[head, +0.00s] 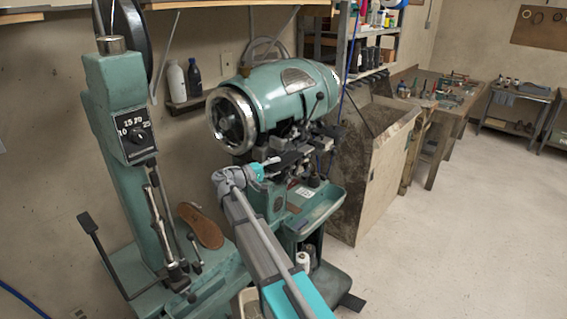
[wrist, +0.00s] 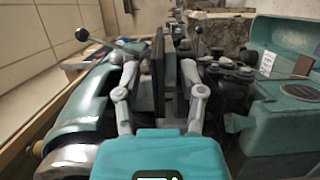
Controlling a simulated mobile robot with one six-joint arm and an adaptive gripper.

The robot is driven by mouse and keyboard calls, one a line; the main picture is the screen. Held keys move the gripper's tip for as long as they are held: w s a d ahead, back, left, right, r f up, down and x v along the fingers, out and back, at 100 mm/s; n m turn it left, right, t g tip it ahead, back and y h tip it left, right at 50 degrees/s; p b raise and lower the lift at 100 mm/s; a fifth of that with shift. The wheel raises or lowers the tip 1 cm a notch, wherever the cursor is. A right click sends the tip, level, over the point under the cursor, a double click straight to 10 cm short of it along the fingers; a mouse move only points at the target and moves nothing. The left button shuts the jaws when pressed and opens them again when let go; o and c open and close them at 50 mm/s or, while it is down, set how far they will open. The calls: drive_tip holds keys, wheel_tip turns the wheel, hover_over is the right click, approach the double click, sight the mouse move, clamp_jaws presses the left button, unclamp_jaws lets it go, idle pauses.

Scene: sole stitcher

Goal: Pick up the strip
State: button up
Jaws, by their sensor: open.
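I cannot pick out the strip for certain. A small flat brown piece (wrist: 303,65) lies beside a white label (wrist: 267,62) on the green machine at the right of the wrist view; I cannot tell whether it is the strip. My gripper (wrist: 160,62) is open, its grey finger links spread to both sides. Dark upright plates show between the links, and I cannot tell whether they are finger pads or something beyond. In the head view my gripper (head: 272,167) is at the front of the stitching machine (head: 285,95), below its drum. The brown piece is outside my fingers.
A brown shoe sole (head: 201,226) lies on the green stand at left. A tall green column with a dial (head: 137,135) stands beside it. A wooden bin (head: 380,165) is right of the machine. A lever (wrist: 197,38) rises near my fingers. The floor at right is clear.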

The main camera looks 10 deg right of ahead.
clamp_jaws()
idle(0.3)
drive_tip(key=shift+r, duration=0.15)
wheel_tip(320, 180, up, 3)
drive_tip(key=p, duration=0.3)
drive_tip(key=s+r+p, duration=0.9)
drive_tip(key=s+p, duration=0.1)
drive_tip(key=s, duration=0.4)
drive_tip(key=shift+r, duration=0.35)
drive_tip(key=shift+f, duration=0.1)
drive_tip(key=w+f+b, duration=0.2)
drive_tip(key=f+b, duration=0.1)
drive_tip(key=w+a+f+b, duration=0.1)
drive_tip(key=w+f+b, duration=0.2)
drive_tip(key=w+a+f+b, duration=0.1)
drive_tip(key=w+f+b, duration=0.2)
drive_tip(key=shift+w, duration=0.1)
idle(0.4)
